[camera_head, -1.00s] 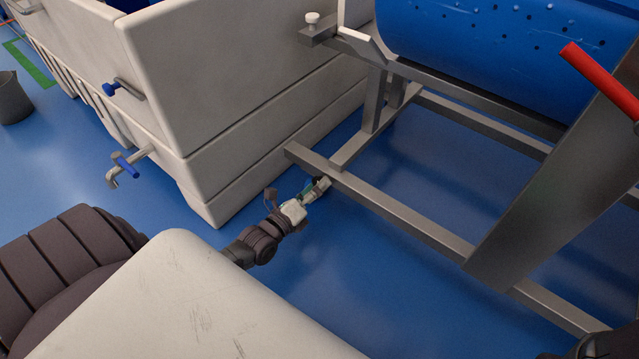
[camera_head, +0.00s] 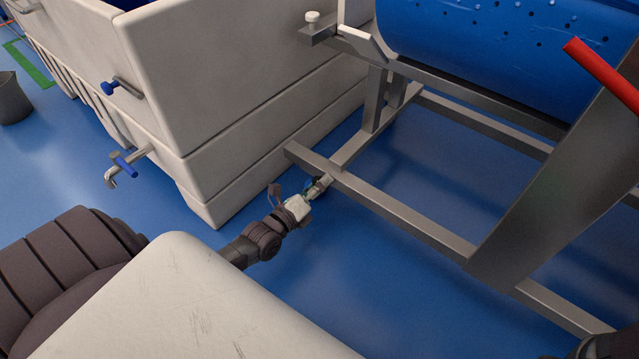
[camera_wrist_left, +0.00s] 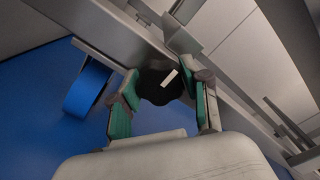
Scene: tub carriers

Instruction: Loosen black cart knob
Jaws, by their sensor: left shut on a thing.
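The black cart knob (camera_wrist_left: 160,85) is a dark lobed knob with a white mark on its face, under a metal beam of the cart frame (camera_head: 400,212). In the left wrist view it sits between the two green-padded fingers of my left gripper (camera_wrist_left: 160,98), which is shut on it. In the head view my left gripper (camera_head: 318,186) is small, at the end of the frame's lower beam, and hides most of the knob. My right gripper is not in view.
A large pale tub (camera_head: 240,85) stands close to the left of my gripper. A blue perforated drum (camera_head: 500,40) sits on the frame above. A blue wheel-like part (camera_wrist_left: 88,88) is beside the fingers. Blue floor lies open below the frame.

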